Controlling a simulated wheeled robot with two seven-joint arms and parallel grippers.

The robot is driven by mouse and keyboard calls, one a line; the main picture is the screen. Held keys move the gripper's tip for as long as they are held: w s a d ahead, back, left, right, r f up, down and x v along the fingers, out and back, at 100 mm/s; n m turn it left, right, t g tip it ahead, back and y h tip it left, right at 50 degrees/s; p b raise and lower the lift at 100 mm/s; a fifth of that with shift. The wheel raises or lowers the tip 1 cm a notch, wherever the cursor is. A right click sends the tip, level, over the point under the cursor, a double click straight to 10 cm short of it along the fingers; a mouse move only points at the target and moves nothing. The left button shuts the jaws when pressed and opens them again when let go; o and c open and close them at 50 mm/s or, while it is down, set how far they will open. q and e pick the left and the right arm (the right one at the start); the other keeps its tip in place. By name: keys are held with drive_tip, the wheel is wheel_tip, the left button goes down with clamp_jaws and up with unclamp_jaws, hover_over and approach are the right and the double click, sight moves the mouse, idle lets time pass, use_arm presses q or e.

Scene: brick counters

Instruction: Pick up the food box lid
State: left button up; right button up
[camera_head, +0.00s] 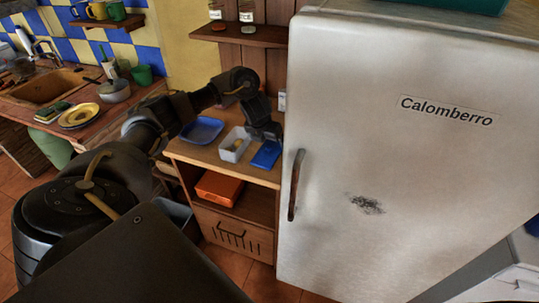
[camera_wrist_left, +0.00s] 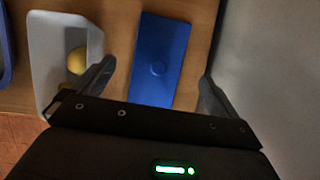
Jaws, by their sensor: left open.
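The blue food box lid (camera_head: 266,155) lies flat on the wooden cabinet top, close to the fridge. In the left wrist view the lid (camera_wrist_left: 160,62) shows a round mark in its middle. The white open food box (camera_head: 235,144) stands just left of it, with a yellow round item (camera_wrist_left: 77,61) inside. My left gripper (camera_head: 264,135) is above the cabinet top by the lid. In the wrist view its two fingers (camera_wrist_left: 155,80) are wide apart, one on each side of the lid, and hold nothing. My right gripper is not in view.
A blue plate (camera_head: 202,130) lies left of the box. The tall white fridge (camera_head: 400,150) stands close on the right of the cabinet (camera_head: 235,225). An orange box (camera_head: 218,188) sits on the shelf below. A sink counter (camera_head: 60,110) is at the far left.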

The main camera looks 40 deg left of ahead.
sight(269, 151)
use_arm(q)
drive_tip(key=shift+a+f, duration=0.1)
drive_tip(key=shift+f, duration=0.25)
drive_tip(key=x, duration=0.4)
drive_tip(key=shift+w+f+b, duration=0.25)
drive_tip(key=shift+w+b, duration=0.05)
drive_tip(key=shift+w, duration=0.1)
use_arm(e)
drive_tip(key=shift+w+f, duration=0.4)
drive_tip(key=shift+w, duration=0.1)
use_arm(q)
drive_tip(key=shift+c, duration=0.5)
drive_tip(key=c, duration=1)
